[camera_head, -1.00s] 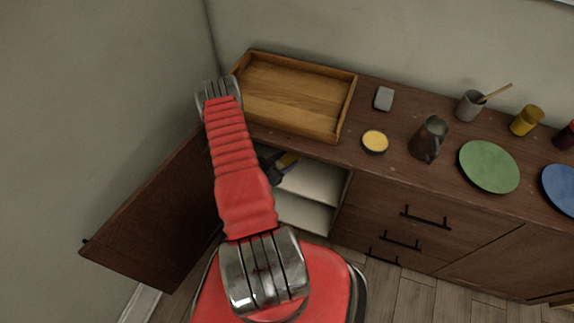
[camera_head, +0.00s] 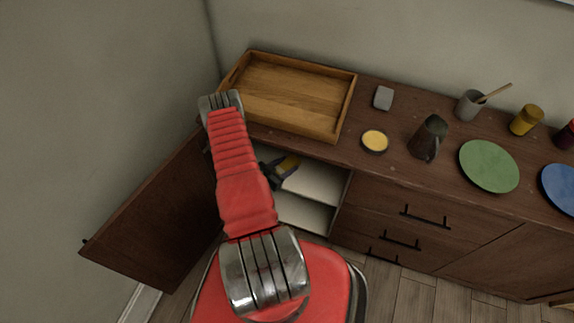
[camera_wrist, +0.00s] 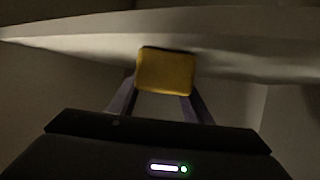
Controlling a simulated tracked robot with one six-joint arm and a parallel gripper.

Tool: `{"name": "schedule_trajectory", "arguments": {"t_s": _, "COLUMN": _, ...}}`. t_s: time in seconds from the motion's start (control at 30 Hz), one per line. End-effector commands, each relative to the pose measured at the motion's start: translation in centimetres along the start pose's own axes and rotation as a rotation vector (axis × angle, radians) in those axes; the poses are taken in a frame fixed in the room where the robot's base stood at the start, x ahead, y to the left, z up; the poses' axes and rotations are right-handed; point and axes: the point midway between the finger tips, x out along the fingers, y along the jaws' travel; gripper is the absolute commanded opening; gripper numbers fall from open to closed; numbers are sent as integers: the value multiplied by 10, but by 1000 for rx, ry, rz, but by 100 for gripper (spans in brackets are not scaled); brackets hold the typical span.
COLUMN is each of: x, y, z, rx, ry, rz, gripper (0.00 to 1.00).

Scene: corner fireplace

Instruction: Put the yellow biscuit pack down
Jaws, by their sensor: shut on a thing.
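The yellow biscuit pack (camera_wrist: 165,70) is held between the fingers of my gripper (camera_wrist: 160,98) in the wrist view. My gripper is shut on it. In the head view a small part of the pack (camera_head: 289,162) shows at the gripper's tip (camera_head: 281,170), at the mouth of the open cupboard (camera_head: 312,181). A pale shelf edge lies behind the pack in the wrist view (camera_wrist: 230,62). The picture does not show clearly whether the pack touches the shelf. My arm hides part of the cupboard's left side.
The cupboard door (camera_head: 150,225) stands open to the left. A wooden tray (camera_head: 345,110), a yellow-topped tin (camera_head: 375,141), a dark jug (camera_head: 428,138) and a green plate (camera_head: 489,167) stand on the cabinet top. The visible shelf areas look bare.

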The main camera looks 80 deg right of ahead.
Motion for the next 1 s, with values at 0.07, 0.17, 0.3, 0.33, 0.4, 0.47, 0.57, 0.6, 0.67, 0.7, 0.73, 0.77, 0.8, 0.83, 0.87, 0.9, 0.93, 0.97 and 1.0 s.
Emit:
{"name": "schedule_trajectory", "arguments": {"t_s": 0.07, "x": 0, "y": 0, "z": 0, "rx": 0, "ry": 0, "rz": 0, "gripper": 19}}
{"name": "schedule_trajectory", "arguments": {"t_s": 0.17, "x": 0, "y": 0, "z": 1, "rx": 0, "ry": 0, "rz": 0, "gripper": 19}}
{"name": "schedule_trajectory", "arguments": {"t_s": 0.3, "x": 0, "y": 0, "z": 2, "rx": -1, "ry": 0, "rz": 0, "gripper": 53}}
{"name": "schedule_trajectory", "arguments": {"t_s": 0.33, "x": 0, "y": 0, "z": 2, "rx": -1, "ry": 0, "rz": 0, "gripper": 56}}
{"name": "schedule_trajectory", "arguments": {"t_s": 0.4, "x": 0, "y": 0, "z": 2, "rx": -1, "ry": 0, "rz": 0, "gripper": 60}}
{"name": "schedule_trajectory", "arguments": {"t_s": 0.47, "x": 0, "y": 0, "z": 2, "rx": -1, "ry": 0, "rz": 0, "gripper": 64}}
{"name": "schedule_trajectory", "arguments": {"t_s": 0.57, "x": 0, "y": 0, "z": 2, "rx": -1, "ry": 0, "rz": -1, "gripper": 64}}
{"name": "schedule_trajectory", "arguments": {"t_s": 0.6, "x": 0, "y": 0, "z": 2, "rx": -1, "ry": 0, "rz": -1, "gripper": 64}}
{"name": "schedule_trajectory", "arguments": {"t_s": 0.67, "x": 0, "y": 0, "z": 1, "rx": -1, "ry": 0, "rz": -1, "gripper": 64}}
{"name": "schedule_trajectory", "arguments": {"t_s": 0.7, "x": 0, "y": 0, "z": 1, "rx": -1, "ry": 0, "rz": -1, "gripper": 64}}
{"name": "schedule_trajectory", "arguments": {"t_s": 0.73, "x": 0, "y": 0, "z": 1, "rx": 0, "ry": 0, "rz": -1, "gripper": 64}}
{"name": "schedule_trajectory", "arguments": {"t_s": 0.77, "x": 0, "y": 0, "z": 0, "rx": 0, "ry": 0, "rz": -1, "gripper": 64}}
{"name": "schedule_trajectory", "arguments": {"t_s": 0.8, "x": -1, "y": 0, "z": 0, "rx": -1, "ry": 0, "rz": -1, "gripper": 64}}
{"name": "schedule_trajectory", "arguments": {"t_s": 0.83, "x": -3, "y": -1, "z": 0, "rx": -1, "ry": 0, "rz": -2, "gripper": 64}}
{"name": "schedule_trajectory", "arguments": {"t_s": 0.87, "x": -5, "y": -1, "z": 0, "rx": -2, "ry": -1, "rz": -2, "gripper": 64}}
{"name": "schedule_trajectory", "arguments": {"t_s": 0.9, "x": -9, "y": -1, "z": 0, "rx": -3, "ry": -1, "rz": -3, "gripper": 64}}
{"name": "schedule_trajectory", "arguments": {"t_s": 0.93, "x": -12, "y": -1, "z": 0, "rx": -3, "ry": -1, "rz": -3, "gripper": 64}}
{"name": "schedule_trajectory", "arguments": {"t_s": 0.97, "x": -15, "y": -1, "z": 0, "rx": -3, "ry": -1, "rz": -3, "gripper": 64}}
{"name": "schedule_trajectory", "arguments": {"t_s": 1.0, "x": -20, "y": -1, "z": 0, "rx": -3, "ry": -1, "rz": -3, "gripper": 64}}
